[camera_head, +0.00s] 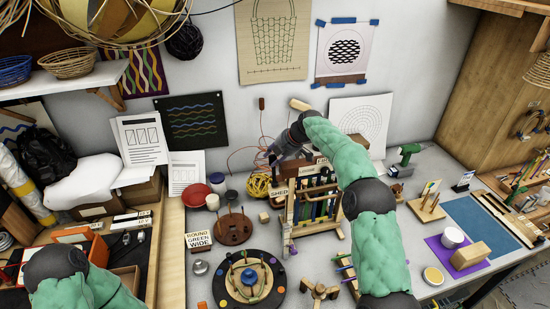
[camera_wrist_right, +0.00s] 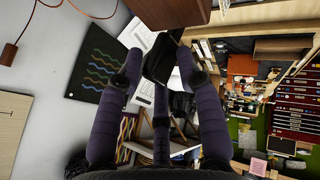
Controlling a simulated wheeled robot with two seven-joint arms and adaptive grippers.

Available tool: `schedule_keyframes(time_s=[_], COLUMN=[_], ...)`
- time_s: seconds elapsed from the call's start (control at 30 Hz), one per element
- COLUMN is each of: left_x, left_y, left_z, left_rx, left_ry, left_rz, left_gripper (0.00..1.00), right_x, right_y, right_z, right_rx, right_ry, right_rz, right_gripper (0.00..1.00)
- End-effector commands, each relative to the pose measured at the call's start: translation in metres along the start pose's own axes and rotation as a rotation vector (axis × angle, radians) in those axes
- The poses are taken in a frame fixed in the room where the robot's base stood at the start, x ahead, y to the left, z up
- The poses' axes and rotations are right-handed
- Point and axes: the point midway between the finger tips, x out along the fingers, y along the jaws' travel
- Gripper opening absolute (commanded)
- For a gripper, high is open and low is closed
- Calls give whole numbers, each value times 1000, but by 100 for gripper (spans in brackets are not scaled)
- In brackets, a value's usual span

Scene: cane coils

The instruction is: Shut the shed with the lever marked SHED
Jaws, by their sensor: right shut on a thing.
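The small loom (camera_head: 312,205) stands on the bench with coloured strands across its frame. The tag reading SHED (camera_head: 279,192) is at its left side. My right gripper (camera_head: 274,152) is at the loom's upper left, above the tag, partly hidden by my own wrist. In the right wrist view its purple fingers (camera_wrist_right: 157,75) are closed around a dark handle (camera_wrist_right: 160,58) below a brown block (camera_wrist_right: 170,12). The handle appears to be the SHED lever's; its lower part is hidden. My left arm comes in at the bottom left; its gripper is not visible.
A round board with coloured discs (camera_head: 249,281) and a sign reading ROUND GREEN WIDE (camera_head: 199,240) stand in front left. A yellow coil (camera_head: 258,186) lies close left of the loom. A green drill (camera_head: 408,153) is behind right. Bench at far right holds blue mat (camera_head: 483,222).

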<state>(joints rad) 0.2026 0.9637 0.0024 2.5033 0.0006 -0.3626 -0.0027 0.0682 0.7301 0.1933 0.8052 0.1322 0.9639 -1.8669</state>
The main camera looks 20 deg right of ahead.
Motion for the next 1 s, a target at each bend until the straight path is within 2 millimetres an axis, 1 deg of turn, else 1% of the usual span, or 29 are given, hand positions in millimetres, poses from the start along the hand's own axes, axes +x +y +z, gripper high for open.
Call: schedule_keyframes(time_s=[0.03, 0.4, 0.43, 0.83, 0.93, 1.0], left_x=[0, 0, 0, 0, 0, 0], left_y=[0, 0, 0, 0, 0, 0], left_z=[0, 0, 0, 0, 0, 0], left_rx=[0, 0, 0, 0, 0, 0], left_ry=[0, 0, 0, 0, 0, 0], left_rz=[0, 0, 0, 0, 0, 0], left_gripper=[49, 49, 49, 49, 49, 49], right_x=[7, 10, 10, 6, -2, -13], right_y=[-3, -5, -6, -5, -4, -2], right_z=[1, 1, 1, 0, 0, 1], right_rx=[-1, -1, -1, 0, 0, 0], right_ry=[-1, 0, 0, 2, 2, 1], right_rz=[-6, -13, -14, -14, -11, -8], right_gripper=[0, 0, 33, 33, 33, 33])
